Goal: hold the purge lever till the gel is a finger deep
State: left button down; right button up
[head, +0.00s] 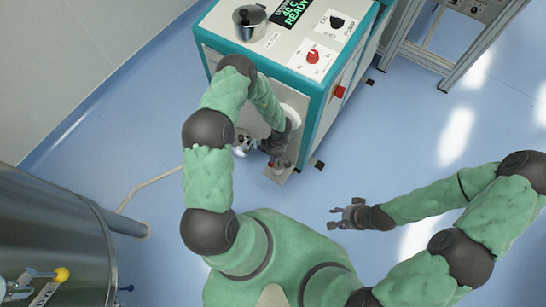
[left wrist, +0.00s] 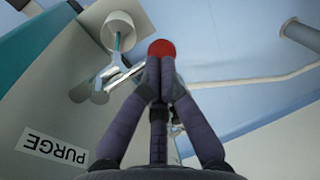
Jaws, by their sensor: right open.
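The purge lever's red knob (left wrist: 162,47) shows at the fingertips of my left gripper (left wrist: 158,66) in the left wrist view. The fingers are drawn together on it. Beside the knob are a metal spout (left wrist: 118,74) and a white round cup-like part (left wrist: 126,24). A thin teal strand runs between them. The gel's depth cannot be read. My right gripper (head: 347,215) is open and empty over the floor.
The white and teal machine (head: 270,70) carries a steel pot (head: 250,22), a red dial (head: 313,57) and a display reading READY. A PURGE label (left wrist: 55,148) is on its front. A steel tank (head: 60,230) stands at lower left.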

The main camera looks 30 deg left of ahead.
pick_arm(q)
jog(key=shift+s+f+p, duration=0.35)
jog(key=shift+f+p, duration=0.25)
jog(key=shift+f, duration=0.2)
jog(key=shift+s+f, duration=0.2)
jog(key=shift+f, duration=0.85)
jog(key=shift+w, duration=0.3)
dwell(2.9)
